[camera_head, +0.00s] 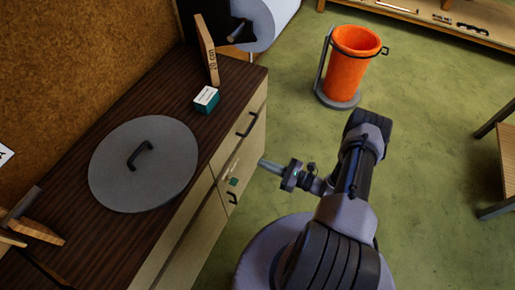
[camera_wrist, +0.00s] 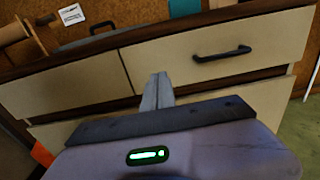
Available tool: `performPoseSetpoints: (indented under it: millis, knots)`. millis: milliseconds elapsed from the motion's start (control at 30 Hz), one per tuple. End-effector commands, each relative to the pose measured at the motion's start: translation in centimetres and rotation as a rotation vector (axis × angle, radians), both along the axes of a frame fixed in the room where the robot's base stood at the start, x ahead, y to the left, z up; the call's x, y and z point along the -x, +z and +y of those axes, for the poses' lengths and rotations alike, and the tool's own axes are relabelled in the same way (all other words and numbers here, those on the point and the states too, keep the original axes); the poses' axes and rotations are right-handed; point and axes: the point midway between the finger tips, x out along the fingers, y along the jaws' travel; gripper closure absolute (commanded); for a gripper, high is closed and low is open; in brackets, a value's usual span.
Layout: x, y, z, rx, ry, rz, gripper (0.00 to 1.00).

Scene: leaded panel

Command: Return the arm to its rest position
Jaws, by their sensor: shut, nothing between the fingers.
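My gripper (camera_head: 268,165) is at the end of my arm, in front of the drawer fronts of the wooden cabinet (camera_head: 241,118). Its fingers are together and hold nothing. In the wrist view my gripper (camera_wrist: 158,92) points at the cabinet, with its fingertips showing against the upper drawer fronts (camera_wrist: 215,50). I cannot tell from the pictures how wide the gap to the drawers is. My arm is folded over my base in the lower middle of the head view.
Black handles (camera_head: 247,124) stick out from the drawers.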

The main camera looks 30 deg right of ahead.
Motion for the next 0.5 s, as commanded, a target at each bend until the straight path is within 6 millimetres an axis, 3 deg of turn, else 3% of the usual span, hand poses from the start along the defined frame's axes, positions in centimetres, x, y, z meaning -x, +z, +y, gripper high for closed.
performPoseSetpoints:
  millis: [100, 167, 267, 333, 433, 500]
  knots:
    - [0.0, 0.2, 0.0, 0.004, 0.007, -0.002, 1.0]
    - [-0.5, 1.5, 0.1, 0.028, 0.049, -0.011, 1.0]
    - [-2.1, 6.8, 1.5, 0.134, 0.227, -0.042, 1.0]
    - [-2.7, 12.1, 3.6, 0.255, 0.408, -0.069, 1.0]
    - [-1.8, 19.3, 7.2, 0.464, 0.663, -0.105, 1.0]
    - [-0.2, 23.7, 9.7, 0.636, 0.821, -0.135, 1.0]
